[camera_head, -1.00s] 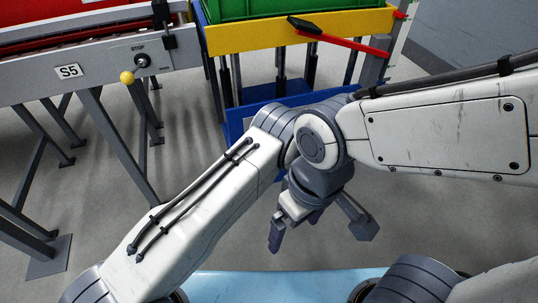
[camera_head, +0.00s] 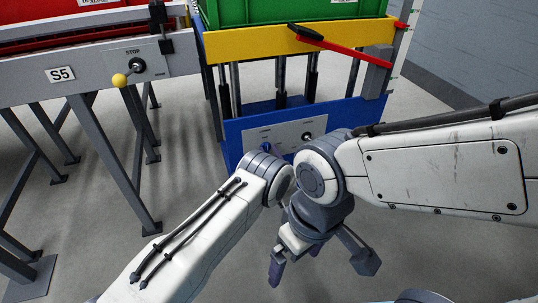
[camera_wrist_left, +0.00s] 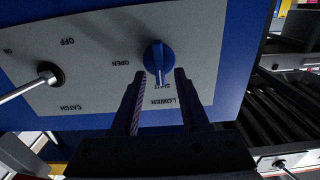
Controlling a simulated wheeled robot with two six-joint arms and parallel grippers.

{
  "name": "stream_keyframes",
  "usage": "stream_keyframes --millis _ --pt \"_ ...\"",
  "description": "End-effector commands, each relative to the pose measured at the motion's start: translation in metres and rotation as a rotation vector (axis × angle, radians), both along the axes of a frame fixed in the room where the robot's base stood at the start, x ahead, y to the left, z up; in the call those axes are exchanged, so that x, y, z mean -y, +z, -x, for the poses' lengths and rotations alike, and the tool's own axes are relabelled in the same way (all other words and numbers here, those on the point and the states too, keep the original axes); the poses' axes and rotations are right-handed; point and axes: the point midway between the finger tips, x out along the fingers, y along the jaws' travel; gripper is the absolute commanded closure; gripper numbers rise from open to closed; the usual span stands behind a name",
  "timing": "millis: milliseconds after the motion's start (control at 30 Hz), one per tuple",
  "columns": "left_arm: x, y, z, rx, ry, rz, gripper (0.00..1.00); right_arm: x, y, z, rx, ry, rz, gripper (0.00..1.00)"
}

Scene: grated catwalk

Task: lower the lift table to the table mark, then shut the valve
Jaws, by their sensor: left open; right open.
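The lift table's yellow top (camera_head: 290,40) stands raised on posts above its blue base (camera_head: 232,135). A red pointer at its right end is beside a grey post (camera_head: 378,70); I cannot tell the table mark. The valve, a blue knob (camera_wrist_left: 153,57), sits on the grey panel (camera_wrist_left: 100,80). Its pale line points toward the label between the fingers, apparently SHUT; OPEN is to one side. My left gripper (camera_wrist_left: 160,74) is open, a fingertip on each side of the knob's lower end; contact is unclear. My right gripper (camera_head: 320,265) is open and empty.
A catch lever (camera_wrist_left: 22,89) sticks out beside the valve. A green crate (camera_head: 270,10) and a red bar with black grip (camera_head: 345,42) are at the table top. Open floor lies right.

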Motion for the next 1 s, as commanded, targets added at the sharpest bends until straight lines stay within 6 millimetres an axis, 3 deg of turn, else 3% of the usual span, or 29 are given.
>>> stream_keyframes --millis 333,433,467,1000 --pt "-0.0012 0.0009 -0.0048 0.0 -0.001 0.001 0.55 0.0 -0.0016 0.0 0.0 0.0 0.0 0.0" --pt "-0.0013 0.0008 -0.0046 0.0 -0.001 0.001 0.93 0.0 -0.0016 0.0 0.0 0.0 0.0 0.0" --pt "-0.0013 0.0008 -0.0045 0.0 -0.001 0.001 1.0 0.0 -0.0016 0.0 0.0 0.0 0.0 0.0" --pt "0.0006 -0.0001 -0.0048 -0.031 -0.002 -0.094 1.0 0.0 -0.0041 0.0 0.0 0.0 0.0 0.0"
